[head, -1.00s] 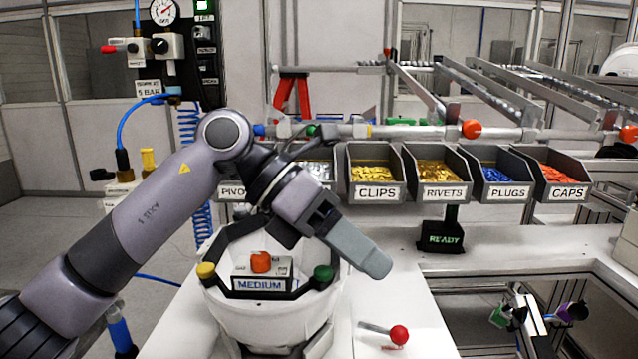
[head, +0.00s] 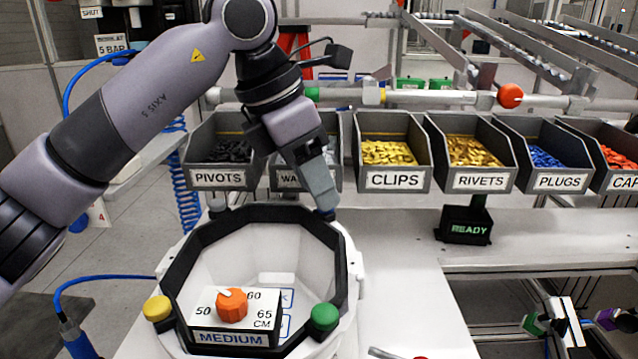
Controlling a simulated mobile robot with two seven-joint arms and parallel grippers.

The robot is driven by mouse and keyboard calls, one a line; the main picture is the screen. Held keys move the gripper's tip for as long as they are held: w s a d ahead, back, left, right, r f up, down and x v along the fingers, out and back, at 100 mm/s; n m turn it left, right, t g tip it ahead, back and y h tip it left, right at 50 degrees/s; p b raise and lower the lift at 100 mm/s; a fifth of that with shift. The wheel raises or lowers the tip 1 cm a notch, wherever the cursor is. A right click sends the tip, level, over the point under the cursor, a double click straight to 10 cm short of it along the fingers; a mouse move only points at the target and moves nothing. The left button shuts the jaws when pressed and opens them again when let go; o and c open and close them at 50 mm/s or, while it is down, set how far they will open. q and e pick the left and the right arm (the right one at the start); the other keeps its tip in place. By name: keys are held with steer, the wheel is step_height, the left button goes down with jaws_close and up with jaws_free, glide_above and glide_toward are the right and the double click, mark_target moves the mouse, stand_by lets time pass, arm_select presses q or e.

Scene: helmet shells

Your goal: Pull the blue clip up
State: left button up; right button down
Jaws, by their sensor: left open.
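A small blue piece, which looks like the blue clip (head: 327,215), shows at the far right of the black rim (head: 349,243) of the white helmet shell (head: 230,240). Most of it is hidden behind my left gripper (head: 318,190). My left gripper points down over that part of the rim, its fingertips right at the blue piece in the picture. It is open, with nothing visibly held. I cannot tell whether the fingers touch the clip or stand around it. My right gripper is not in view.
A yellow clip (head: 157,308) and a green clip (head: 324,316) sit at the rim's near corners, beside an orange knob (head: 232,305) on a MEDIUM block. Bins such as CLIPS (head: 393,180) line the back, close behind my gripper.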

arm_select(q)
steer(key=shift+x, duration=0.85)
jaws_close()
steer(key=shift+r, duration=0.15)
steer(key=shift+r+p, duration=0.55)
steer(key=shift+r, duration=0.05)
